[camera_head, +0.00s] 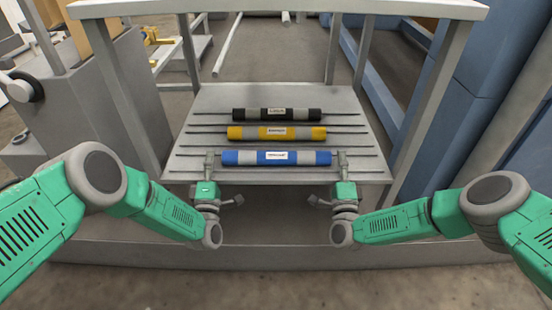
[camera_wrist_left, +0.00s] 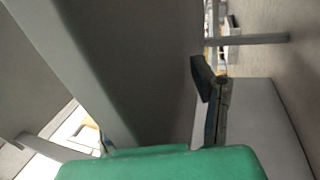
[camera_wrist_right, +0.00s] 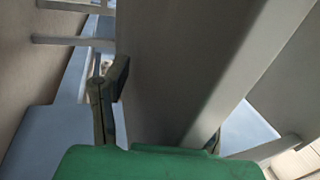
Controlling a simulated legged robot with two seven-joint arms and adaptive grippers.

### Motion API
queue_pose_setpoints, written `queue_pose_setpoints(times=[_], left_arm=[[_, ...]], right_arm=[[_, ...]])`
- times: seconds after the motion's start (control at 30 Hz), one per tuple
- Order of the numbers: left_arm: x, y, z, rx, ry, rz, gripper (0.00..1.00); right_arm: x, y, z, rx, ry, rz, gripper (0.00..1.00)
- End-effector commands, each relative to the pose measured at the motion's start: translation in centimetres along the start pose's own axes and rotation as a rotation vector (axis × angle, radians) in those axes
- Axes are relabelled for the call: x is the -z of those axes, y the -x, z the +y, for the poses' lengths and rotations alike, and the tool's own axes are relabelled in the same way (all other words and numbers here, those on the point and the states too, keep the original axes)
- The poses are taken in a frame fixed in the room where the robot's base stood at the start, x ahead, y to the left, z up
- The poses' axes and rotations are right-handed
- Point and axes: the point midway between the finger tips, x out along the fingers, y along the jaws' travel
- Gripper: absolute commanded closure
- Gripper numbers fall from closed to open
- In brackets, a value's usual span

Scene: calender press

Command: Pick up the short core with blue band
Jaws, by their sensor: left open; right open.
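The blue-banded core (camera_head: 246,158) lies on the slatted shelf, nearest to me, with grey bands and a white label. My left gripper (camera_head: 209,160) is open and empty just beyond the core's left end. My right gripper (camera_head: 342,160) is open and empty just beyond its right end. Whether either touches the core is too small to tell. A finger of the left gripper shows in the left wrist view (camera_wrist_left: 207,85), and one of the right gripper in the right wrist view (camera_wrist_right: 115,85). Neither wrist view clearly shows the core.
A yellow-banded core (camera_head: 249,133) and a black-banded core (camera_head: 247,114) lie behind, parallel to the blue one. The shelf (camera_head: 345,100) has raised rails. A white top (camera_head: 280,8) and side posts frame it. A grey machine (camera_head: 110,100) stands left, blue frames (camera_head: 470,90) right.

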Motion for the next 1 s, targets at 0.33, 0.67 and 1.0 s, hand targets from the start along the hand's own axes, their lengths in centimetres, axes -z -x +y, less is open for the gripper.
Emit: queue_pose_setpoints(times=[0.33, 0.67, 1.0], left_arm=[[-1.6, 0.1, 0.0, 0.000, 0.001, -0.001, 0.48], [-2.1, 0.2, 0.0, 0.000, 0.001, -0.002, 0.48], [-3.0, 0.2, 0.1, 0.001, 0.003, -0.009, 0.48]], right_arm=[[-1.5, 0.1, 0.0, 0.000, 0.000, -0.001, 0.48], [-2.1, 0.1, 0.0, 0.000, 0.000, -0.002, 0.48], [-3.0, 0.2, -0.1, -0.002, -0.003, -0.009, 0.48]])
